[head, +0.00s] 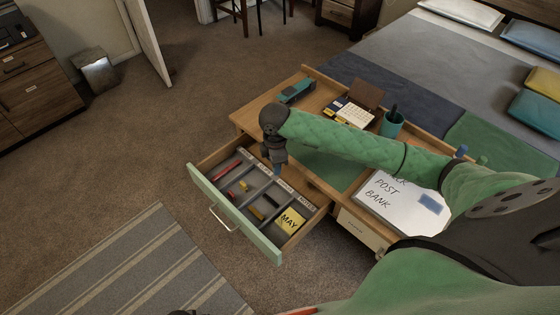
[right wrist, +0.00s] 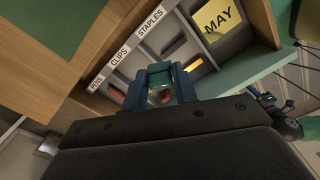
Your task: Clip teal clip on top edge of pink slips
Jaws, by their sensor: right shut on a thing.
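My right gripper (head: 278,165) hangs over the open drawer, near its back edge by the desk. In the right wrist view its two dark blue fingers (right wrist: 160,88) are closed around a small teal piece (right wrist: 160,68), which appears to be the teal clip; the fingers hide most of it. The head view does not show the held piece clearly. I cannot make out any pink slips; my right arm covers part of the desk top. My left gripper is not in view.
The open drawer (head: 235,222) has labelled compartments with small items and a yellow MAY pad (head: 290,220). On the desk are a teal stapler (head: 297,90), a calendar (head: 354,115), a teal pen cup (head: 392,125), a green blotter (head: 325,168) and a whiteboard (head: 395,203).

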